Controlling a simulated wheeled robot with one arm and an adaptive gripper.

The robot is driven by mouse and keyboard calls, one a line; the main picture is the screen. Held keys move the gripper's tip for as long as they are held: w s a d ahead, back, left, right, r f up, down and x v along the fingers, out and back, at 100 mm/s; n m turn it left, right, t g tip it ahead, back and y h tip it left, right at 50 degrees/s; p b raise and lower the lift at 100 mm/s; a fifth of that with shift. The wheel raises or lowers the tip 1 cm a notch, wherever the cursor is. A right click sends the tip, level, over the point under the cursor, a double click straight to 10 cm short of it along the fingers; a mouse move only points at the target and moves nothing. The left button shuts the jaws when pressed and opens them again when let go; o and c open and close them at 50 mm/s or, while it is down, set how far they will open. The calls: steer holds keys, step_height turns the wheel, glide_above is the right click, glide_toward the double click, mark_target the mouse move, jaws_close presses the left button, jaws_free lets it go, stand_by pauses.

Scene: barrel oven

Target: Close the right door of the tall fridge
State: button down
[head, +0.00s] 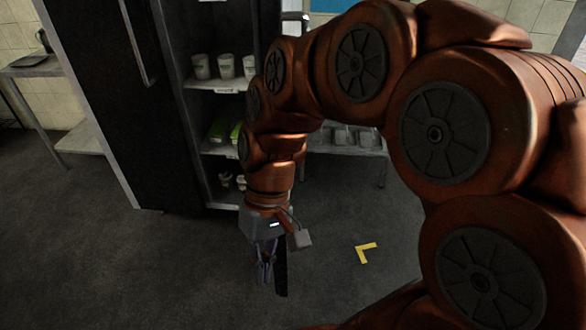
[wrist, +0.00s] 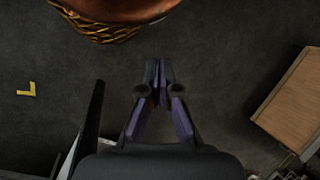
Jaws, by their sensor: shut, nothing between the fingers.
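The tall black fridge (head: 115,95) stands at the left in the head view. Its left door, with a long vertical handle (head: 138,42), looks shut. The right side is open and shows its shelves. The right door appears as a thin dark panel edge (head: 281,272) standing out from the fridge, mostly hidden behind my arm. In the wrist view a thin black panel, apparently this door (wrist: 90,125), lies left of the fingers. My gripper (head: 265,278) points down just left of the panel edge; contact cannot be told. Its fingers (wrist: 159,75) are together and empty.
White cups (head: 225,67) and green items (head: 218,130) sit on the fridge shelves. A metal rack (head: 345,150) stands behind my arm, and a side table (head: 35,70) at far left. A yellow floor mark (head: 366,252) lies right of the gripper on open grey floor.

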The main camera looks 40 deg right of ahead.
steer(key=w+d+m+t+y+b, duration=0.1)
steer(key=w+d+t+y+b, duration=0.1)
steer(key=w+d+y, duration=0.45)
steer(key=w+d+m+t+y+b, duration=0.1)
steer(key=w+d+y+b, duration=0.2)
steer(key=w, duration=0.7)
steer(key=d+f+m+t+y+b, duration=0.1)
steer(key=d+f+t, duration=0.15)
steer(key=d, duration=0.65)
steer(key=d+f+m+t, duration=0.2)
steer(key=d+t, duration=0.2)
steer(key=d, duration=0.4)
steer(key=d+f+m+t+y+b, duration=0.1)
steer(key=d+f+t, duration=0.25)
steer(key=d, duration=0.55)
steer(key=p+x, duration=0.3)
steer(key=x, duration=1)
steer(key=shift+w+a+r, duration=0.25)
steer(key=shift+w+r, duration=0.05)
steer(key=shift+w, duration=0.05)
